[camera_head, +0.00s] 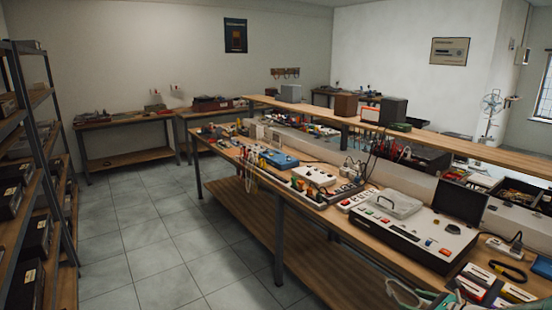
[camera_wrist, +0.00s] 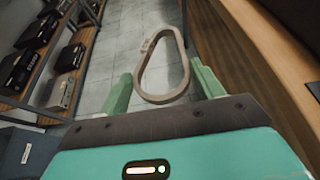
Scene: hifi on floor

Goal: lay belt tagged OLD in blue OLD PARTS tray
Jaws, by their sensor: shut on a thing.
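My gripper (camera_wrist: 161,74) shows in the wrist view with its two green fingers on either side of a beige-grey closed loop, the belt (camera_wrist: 184,62). It is shut on the near end of this belt, and the rest sticks out ahead over the tiled floor. I see no readable OLD tag on it. In the head view my gripper (camera_head: 408,294) is at the bottom right edge, partly cut off, by the bench front. A blue object (camera_head: 281,159) lies farther along the bench; I cannot tell whether it is the OLD PARTS tray.
The long wooden bench (camera_head: 262,201) is crowded with a control box (camera_head: 411,230), a grey-lidded case, power strips and tools. A dark loop (camera_head: 508,272) lies at its right end. Shelves (camera_head: 38,170) stand at the left. The tiled aisle (camera_head: 165,235) between is clear.

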